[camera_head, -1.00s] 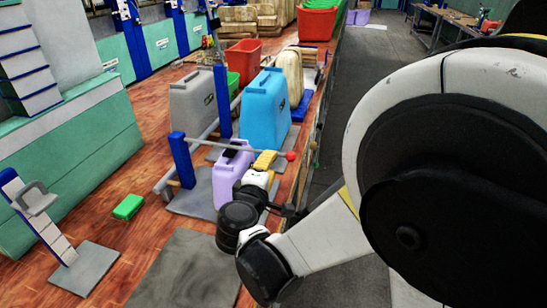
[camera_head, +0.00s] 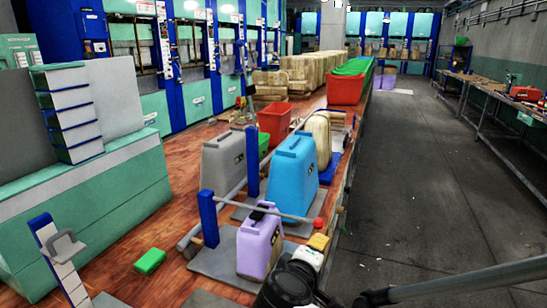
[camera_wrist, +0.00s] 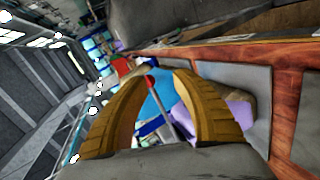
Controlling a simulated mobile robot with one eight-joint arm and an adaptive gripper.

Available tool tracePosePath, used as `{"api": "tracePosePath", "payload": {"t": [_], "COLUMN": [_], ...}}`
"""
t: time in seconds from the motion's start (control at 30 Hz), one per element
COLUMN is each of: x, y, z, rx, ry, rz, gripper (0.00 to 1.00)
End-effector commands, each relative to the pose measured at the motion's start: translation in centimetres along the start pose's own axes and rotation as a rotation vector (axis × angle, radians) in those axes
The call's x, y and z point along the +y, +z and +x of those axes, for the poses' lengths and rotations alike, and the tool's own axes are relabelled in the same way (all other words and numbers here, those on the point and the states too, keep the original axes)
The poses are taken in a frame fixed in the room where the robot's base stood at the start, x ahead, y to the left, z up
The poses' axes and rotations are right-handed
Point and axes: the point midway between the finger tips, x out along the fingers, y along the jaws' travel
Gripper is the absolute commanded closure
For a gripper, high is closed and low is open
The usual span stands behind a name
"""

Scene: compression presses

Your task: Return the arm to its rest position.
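My gripper (camera_head: 319,242) is low in the middle of the head view, just right of the purple jug (camera_head: 260,243). In the wrist view its two yellow curved fingers (camera_wrist: 164,74) have a gap between their tips. They are open and I see nothing held. My dark and white wrist shows at the bottom of the head view; most of the arm is out of frame. Through the fingers in the wrist view I see a red knob (camera_wrist: 151,81) and part of a blue container (camera_wrist: 162,92) beyond.
A bar with a red knob (camera_head: 318,223) runs close behind my gripper. A blue container (camera_head: 293,176), a grey one (camera_head: 228,168) and a red bin (camera_head: 274,122) stand behind. A green block (camera_head: 150,261) lies at left. Open grey floor (camera_head: 430,190) lies right.

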Motion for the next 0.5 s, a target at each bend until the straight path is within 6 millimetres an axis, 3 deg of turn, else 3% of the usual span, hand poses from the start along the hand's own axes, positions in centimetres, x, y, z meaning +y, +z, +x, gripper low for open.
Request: {"api": "tracePosePath", "payload": {"t": [0.03,0.2,0.33,0.5], "x": [0.4,-0.4,-1.4,-2.4], "y": [2.9,9.9,13.2,14.8], "z": [0.0,-2.2,-5.2,-8.4], "rx": [-0.039,-0.134,-0.180,-0.201], "ry": [-0.068,-0.306,-0.449,-0.563], "rz": [0.082,0.410,0.672,0.934], "gripper": [0.68,0.68,0.68,0.68]}}
